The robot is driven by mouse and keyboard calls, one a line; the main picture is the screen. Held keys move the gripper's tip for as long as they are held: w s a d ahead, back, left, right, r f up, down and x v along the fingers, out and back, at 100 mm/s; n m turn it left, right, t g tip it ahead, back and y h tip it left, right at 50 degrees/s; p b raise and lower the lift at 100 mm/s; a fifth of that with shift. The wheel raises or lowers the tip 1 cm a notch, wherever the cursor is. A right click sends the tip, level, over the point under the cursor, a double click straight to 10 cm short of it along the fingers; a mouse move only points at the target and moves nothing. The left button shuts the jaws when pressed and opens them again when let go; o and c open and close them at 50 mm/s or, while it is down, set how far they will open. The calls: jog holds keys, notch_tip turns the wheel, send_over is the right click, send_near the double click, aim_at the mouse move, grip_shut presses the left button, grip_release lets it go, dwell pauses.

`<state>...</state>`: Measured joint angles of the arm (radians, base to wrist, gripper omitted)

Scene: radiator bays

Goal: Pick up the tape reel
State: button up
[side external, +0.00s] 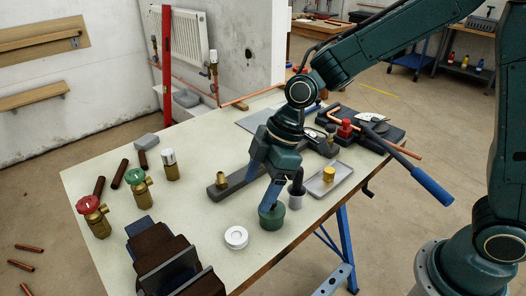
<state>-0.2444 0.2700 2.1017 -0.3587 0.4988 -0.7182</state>
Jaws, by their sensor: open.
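The tape reel (236,237) looks like a small white disc with a hole or hub in its middle. It lies flat on the pale workbench (208,166), near its front edge. The reel is clear of my fingers and fully visible.
A dark vise (165,262) stands left of the reel. Red-handled (90,205) and green-handled (137,178) brass valves stand farther left. A dark-topped grey pot (297,195) and a grey tray (328,180) are right of my gripper. A pipe bender (420,180) lies behind.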

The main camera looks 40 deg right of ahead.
send_over(236, 235)
jog(key=s+d, duration=0.1)
jog(key=d, duration=0.1)
jog(key=shift+s+d+f, duration=0.1)
jog(key=shift+f, duration=1.85)
jog(key=shift+d+f, duration=0.1)
jog(key=shift+f, duration=1.8)
jog(key=shift+x, duration=2.6)
jog(key=shift+d, duration=0.1)
jog(key=c, duration=0.9)
